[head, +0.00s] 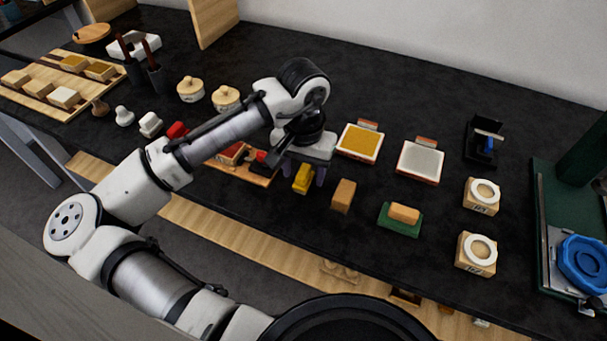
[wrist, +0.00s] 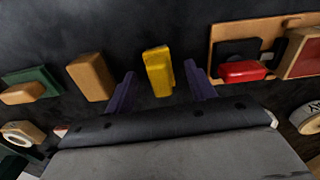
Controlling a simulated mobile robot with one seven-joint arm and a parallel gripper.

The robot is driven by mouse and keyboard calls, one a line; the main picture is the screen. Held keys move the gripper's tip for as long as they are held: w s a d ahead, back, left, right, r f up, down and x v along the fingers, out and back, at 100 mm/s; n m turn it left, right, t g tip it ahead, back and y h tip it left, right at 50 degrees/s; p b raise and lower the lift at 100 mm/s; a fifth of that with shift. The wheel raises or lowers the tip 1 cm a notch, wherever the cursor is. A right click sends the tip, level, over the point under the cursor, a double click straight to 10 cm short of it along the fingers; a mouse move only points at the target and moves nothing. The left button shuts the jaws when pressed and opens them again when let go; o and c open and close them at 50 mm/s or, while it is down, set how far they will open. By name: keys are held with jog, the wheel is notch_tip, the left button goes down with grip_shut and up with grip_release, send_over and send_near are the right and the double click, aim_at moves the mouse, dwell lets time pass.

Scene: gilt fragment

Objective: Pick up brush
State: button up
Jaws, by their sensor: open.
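A small yellow block-shaped thing (head: 302,180) with a narrower raised top sits on the dark bench. It may be the brush, but I cannot tell for sure. My gripper (head: 303,171) is over it, pointing down, with its purple fingers apart. In the wrist view, the yellow thing (wrist: 159,70) shows between and just beyond the two open fingertips (wrist: 160,80). A gap shows on both sides, and nothing is held. Dark-handled tools (head: 137,47) stand in dark cups at the far left; I cannot tell what they are.
A tan block (head: 344,196) and a green block with a tan top (head: 402,216) stand to the right. A wooden tray with red items (head: 243,163) lies close on the left. Yellow (head: 361,142) and grey (head: 420,161) pads are behind. The bench's front edge is near.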

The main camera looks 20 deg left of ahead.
aim_at(303, 171)
jog(key=shift+f, duration=0.2)
jog(key=c, duration=1.1)
jog(key=shift+o, duration=0.2)
jog(key=shift+r, duration=0.1)
notch_tip(303, 171, up, 20)
jog(key=b, duration=0.1)
jog(key=o, duration=0.4)
jog(key=c, duration=0.3)
